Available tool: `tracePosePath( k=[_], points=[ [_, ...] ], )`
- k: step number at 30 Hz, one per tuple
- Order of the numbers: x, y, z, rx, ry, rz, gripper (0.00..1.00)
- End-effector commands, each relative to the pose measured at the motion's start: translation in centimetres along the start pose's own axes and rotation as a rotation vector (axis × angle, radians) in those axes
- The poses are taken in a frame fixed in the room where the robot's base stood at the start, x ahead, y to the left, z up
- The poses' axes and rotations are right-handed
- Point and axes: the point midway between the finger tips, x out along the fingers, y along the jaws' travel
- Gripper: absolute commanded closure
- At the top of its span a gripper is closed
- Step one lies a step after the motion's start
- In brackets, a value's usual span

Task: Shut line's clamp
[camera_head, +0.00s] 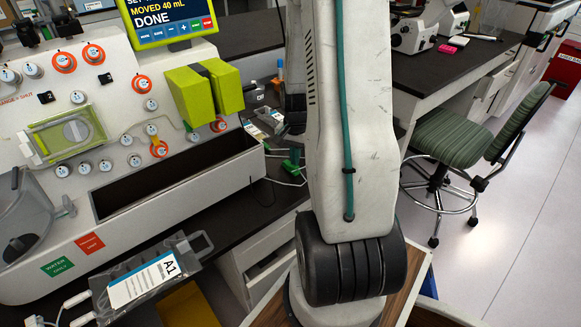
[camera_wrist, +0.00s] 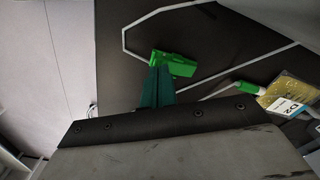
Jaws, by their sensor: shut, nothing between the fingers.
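The green clamp (camera_wrist: 175,64) lies on the dark bench top in the wrist view, by the white line (camera_wrist: 230,87). My gripper (camera_wrist: 158,70) has its teal fingers together, with nothing between them. The fingertips overlap the clamp's left part in the picture; I cannot tell whether they touch it. The clamp's lower left is hidden behind them, and I cannot tell whether it is open or shut. In the head view, green shows at the bench edge beside my arm (camera_head: 293,156), too small to separate clamp from fingers.
A bag labelled D2 (camera_wrist: 287,104) lies right of the clamp. The white cell processor (camera_head: 165,190) with its screen (camera_head: 170,18) fills the left of the head view. Bag A1 (camera_head: 142,281) hangs in front. A green chair (camera_head: 450,137) stands on clear floor at right.

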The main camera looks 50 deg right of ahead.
Motion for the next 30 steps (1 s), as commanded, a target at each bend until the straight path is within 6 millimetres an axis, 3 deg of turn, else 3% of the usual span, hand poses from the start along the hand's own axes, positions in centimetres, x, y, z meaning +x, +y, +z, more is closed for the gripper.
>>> tracePosePath(
  k=[12,30],
  points=[
    [1.6,0.0,0.0,0.0,0.0,0.0,1.0],
    [-3.4,0.0,0.0,0.0,0.0,0.0,1.0]
  ],
)
